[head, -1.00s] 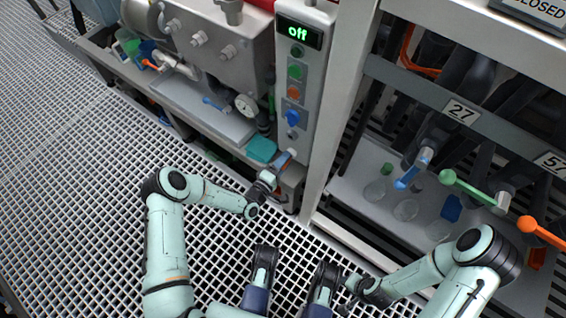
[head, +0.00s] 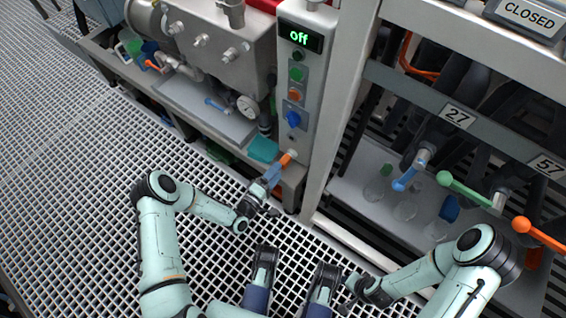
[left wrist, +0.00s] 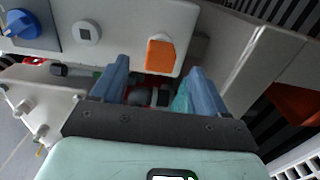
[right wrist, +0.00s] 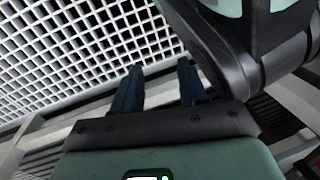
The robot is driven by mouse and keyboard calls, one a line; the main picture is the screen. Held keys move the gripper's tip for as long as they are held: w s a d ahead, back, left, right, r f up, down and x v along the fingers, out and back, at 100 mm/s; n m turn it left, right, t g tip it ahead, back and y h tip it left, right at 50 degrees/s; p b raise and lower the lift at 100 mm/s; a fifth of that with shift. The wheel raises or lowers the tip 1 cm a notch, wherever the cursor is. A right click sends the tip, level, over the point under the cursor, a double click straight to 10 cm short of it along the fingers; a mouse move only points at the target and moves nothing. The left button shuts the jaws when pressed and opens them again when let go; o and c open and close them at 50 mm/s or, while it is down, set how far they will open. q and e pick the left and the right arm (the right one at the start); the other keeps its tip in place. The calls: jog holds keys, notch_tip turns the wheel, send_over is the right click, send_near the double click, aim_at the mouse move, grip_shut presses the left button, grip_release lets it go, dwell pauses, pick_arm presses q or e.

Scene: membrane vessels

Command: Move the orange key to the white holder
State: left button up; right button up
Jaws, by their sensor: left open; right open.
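The orange key (head: 287,158) is a small block at the lower end of the light grey control panel. It also shows in the left wrist view (left wrist: 160,55), upright against the panel face. My left gripper (head: 273,174) is open and empty, just below the key. In the left wrist view its blue fingers stand on either side of the key in the picture, apart from it. My right gripper (right wrist: 158,82) is open and empty over the floor grating.
The panel (head: 318,90) carries an "off" display, buttons and a blue knob (head: 292,119). A teal block (head: 263,149) lies on the bench left of the key. A white frame post (head: 340,110) stands to the right. Several levers hang in the rack (head: 480,135). Grating on the left is clear.

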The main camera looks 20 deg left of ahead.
pick_arm(q)
jog(key=p+v, duration=0.1)
jog(key=v, duration=0.6)
jog(key=shift+s, duration=0.2)
pick_arm(e)
jog(key=shift+t, duration=0.5)
jog(key=w+r, duration=0.2)
jog(key=w, duration=0.1)
jog(key=shift+w+a+r, duration=0.1)
jog(key=shift+a+r, duration=0.1)
jog(key=shift+r, duration=0.1)
